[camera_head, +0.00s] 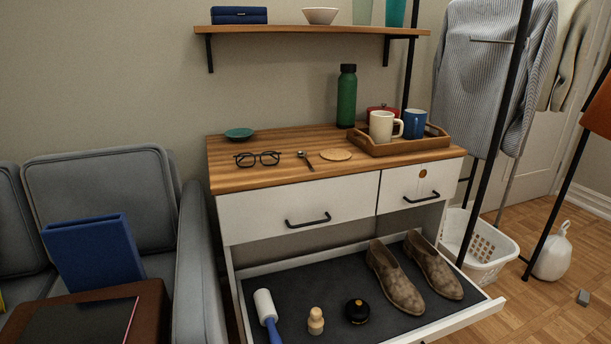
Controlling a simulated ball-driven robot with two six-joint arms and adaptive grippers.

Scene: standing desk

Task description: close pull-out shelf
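The pull-out shelf (327,289) is extended out from under the white drawers of a wood-topped cabinet. It is a low white tray with a dark grey liner, and its front edge runs past the bottom of the view. On it lie a pair of brown shoes (395,277) at the right, a lint roller (266,310) with a blue handle, a small wooden brush (315,321) and a round black tin (357,311). Neither of my grippers shows in the head view.
A grey sofa (108,163) stands close at the left, with a brown side table (85,315) in front. A white laundry basket (486,254) and a black rack post stand at the right. Two closed drawers (297,208) with black handles sit above the shelf.

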